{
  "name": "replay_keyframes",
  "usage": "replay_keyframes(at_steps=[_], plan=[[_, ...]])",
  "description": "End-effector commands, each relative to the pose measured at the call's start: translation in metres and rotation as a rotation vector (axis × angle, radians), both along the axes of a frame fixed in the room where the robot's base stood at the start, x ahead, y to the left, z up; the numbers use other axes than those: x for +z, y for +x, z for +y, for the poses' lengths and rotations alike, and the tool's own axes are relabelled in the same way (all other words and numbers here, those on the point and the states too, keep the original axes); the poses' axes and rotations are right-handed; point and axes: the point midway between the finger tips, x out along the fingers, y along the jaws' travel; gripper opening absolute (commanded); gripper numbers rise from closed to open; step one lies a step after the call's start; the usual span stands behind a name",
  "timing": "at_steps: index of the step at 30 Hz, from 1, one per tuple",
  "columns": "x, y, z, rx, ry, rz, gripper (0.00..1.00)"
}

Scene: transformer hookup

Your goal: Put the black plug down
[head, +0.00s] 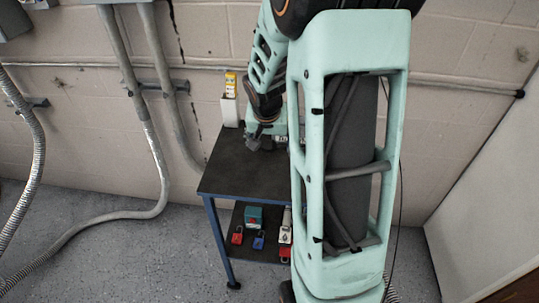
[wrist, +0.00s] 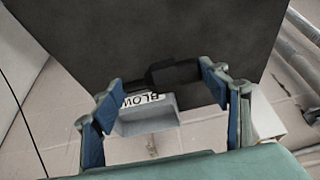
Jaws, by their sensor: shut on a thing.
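The black plug (wrist: 175,75) shows between my fingertips in the wrist view, lying across the gap between the blue pads. My gripper (wrist: 165,97) is shut on it. The plug is over or near the edge of the dark table top (wrist: 150,30); I cannot tell whether it touches the top. A grey box-shaped part (wrist: 147,118) with a white lettered label is just below the plug in that view; I cannot tell whether they are joined. In the head view my gripper (head: 262,138) is low at the back of the table (head: 235,175), and the plug is not clearly visible.
Padlocks, red (head: 237,236) and blue (head: 259,240), and a teal box (head: 253,216) sit on the lower shelf. Conduits (head: 150,130) run left. The front left table top is bare; my arm hides its right side.

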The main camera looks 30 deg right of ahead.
Motion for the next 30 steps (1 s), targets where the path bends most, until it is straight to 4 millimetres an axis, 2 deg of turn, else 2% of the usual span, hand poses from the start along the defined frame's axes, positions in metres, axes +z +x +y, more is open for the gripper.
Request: replay_keyframes(at_steps=[3,7,20,21,26,30], plan=[[-0.02,0.003,0.001,0.002,0.0,0.002,0.36],[-0.035,0.003,0.001,0.001,0.0,0.0,0.36],[-0.039,0.003,0.001,0.001,0.0,0.0,0.36],[-0.039,0.003,0.001,0.001,0.0,0.0,0.69],[-0.038,0.003,0.001,0.001,0.0,0.001,0.86],[-0.038,0.003,0.001,0.001,0.0,0.001,0.86]])
